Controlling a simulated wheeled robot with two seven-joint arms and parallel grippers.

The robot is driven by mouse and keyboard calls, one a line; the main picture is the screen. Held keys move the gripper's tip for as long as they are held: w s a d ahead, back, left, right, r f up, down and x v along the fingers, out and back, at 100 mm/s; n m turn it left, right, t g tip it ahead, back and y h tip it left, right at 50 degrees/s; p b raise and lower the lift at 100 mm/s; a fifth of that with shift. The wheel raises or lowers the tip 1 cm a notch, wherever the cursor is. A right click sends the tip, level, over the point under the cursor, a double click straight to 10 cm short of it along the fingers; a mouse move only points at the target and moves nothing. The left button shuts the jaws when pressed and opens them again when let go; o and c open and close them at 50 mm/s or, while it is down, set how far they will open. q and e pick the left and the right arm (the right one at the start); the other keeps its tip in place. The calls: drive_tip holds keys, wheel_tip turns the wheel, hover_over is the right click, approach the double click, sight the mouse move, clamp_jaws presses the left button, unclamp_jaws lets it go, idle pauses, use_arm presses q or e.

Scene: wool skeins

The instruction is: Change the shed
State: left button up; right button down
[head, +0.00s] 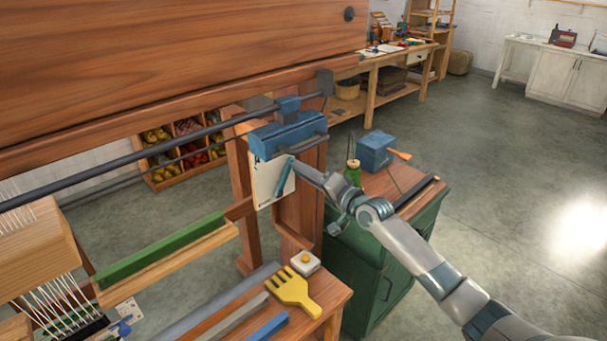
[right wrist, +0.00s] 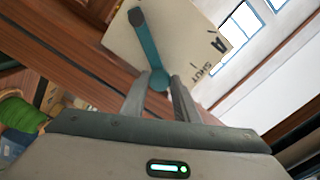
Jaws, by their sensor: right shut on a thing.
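A teal lever (head: 284,178) is mounted on a cream plate (head: 262,182) on the loom's wooden upright, below a blue block (head: 288,135). In the right wrist view the lever (right wrist: 147,45) has a dark round end and slants across the plate (right wrist: 192,30), which bears an "A" and a word that looks like "SHUT". My right gripper (head: 294,164) is shut on the lever; in the right wrist view its fingers (right wrist: 160,84) close around the lever's lower end. White heddles (head: 50,300) hang at the loom's left. My left gripper is out of view.
A wooden beam (head: 180,60) and dark rods (head: 130,158) cross above. A yellow comb (head: 293,291) and a white button box (head: 305,262) lie on the front bench. A green cabinet (head: 370,270) stands right of the upright, carrying a blue box (head: 376,150). Open floor lies right.

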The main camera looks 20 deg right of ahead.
drive_tip(key=c, duration=1.4)
unclamp_jaws()
drive_tip(key=shift+s, duration=0.1)
use_arm(q)
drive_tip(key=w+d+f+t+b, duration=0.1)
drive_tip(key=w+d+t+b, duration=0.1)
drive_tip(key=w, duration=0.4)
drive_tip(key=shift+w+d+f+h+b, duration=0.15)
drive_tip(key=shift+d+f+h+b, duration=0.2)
drive_tip(key=shift+b, duration=0.5)
use_arm(e)
drive_tip(key=shift+v, duration=8.65)
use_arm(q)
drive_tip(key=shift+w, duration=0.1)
